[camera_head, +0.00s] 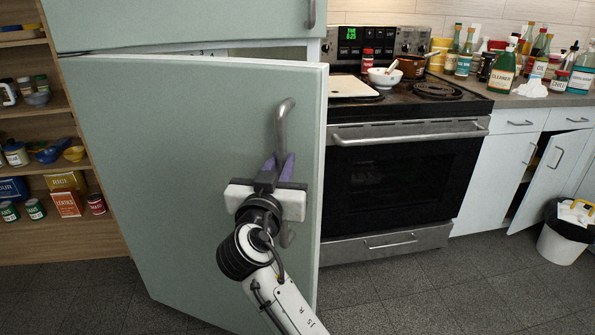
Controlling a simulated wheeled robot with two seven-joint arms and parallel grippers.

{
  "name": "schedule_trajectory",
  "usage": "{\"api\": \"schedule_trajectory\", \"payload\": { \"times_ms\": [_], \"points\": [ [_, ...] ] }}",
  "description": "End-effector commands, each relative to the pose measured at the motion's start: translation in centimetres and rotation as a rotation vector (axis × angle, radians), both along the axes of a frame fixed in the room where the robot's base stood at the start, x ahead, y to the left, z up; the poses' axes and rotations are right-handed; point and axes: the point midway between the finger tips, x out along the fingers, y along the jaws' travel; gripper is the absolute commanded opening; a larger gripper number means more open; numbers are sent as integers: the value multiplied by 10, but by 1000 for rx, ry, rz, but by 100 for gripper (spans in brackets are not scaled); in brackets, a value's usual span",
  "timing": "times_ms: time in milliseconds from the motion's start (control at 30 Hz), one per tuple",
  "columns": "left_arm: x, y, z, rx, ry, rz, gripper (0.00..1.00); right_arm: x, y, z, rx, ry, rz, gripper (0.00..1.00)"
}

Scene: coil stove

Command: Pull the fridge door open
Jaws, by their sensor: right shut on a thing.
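The fridge door (190,160) is a large pale green panel at the left of the view. It stands partly open, with a gap along its top edge showing a bit of the bright inside. Its grey curved handle (282,125) is near the right edge of the door. My right gripper (277,165) is shut on the handle, its purple-lined fingers around the bar. The gripper's white body hides the handle's middle part. My left gripper is not in view.
A black oven stove (400,180) stands right of the door, with a bowl (385,77) and pan on top. Pantry shelves (60,165) with jars and cans are at the left. A cabinet door (552,170) hangs open near a bin (567,232). Grey tiled floor (450,290) is clear.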

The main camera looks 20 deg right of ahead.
Motion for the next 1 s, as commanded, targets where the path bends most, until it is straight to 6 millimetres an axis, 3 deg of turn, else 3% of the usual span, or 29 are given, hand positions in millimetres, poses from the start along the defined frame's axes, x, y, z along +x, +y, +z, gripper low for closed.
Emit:
{"api": "schedule_trajectory", "payload": {
  "times_ms": [400,433,533,833,1000],
  "points": [
    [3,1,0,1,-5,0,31,1,3,0,1,1,0,0],
    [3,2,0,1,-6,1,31,1,3,0,1,1,1,20],
    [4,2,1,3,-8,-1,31,1,3,0,0,0,1,36],
    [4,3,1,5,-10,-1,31,1,2,2,1,-1,1,36],
    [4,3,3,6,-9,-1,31,2,2,21,2,-5,0,36]
  ]
}}
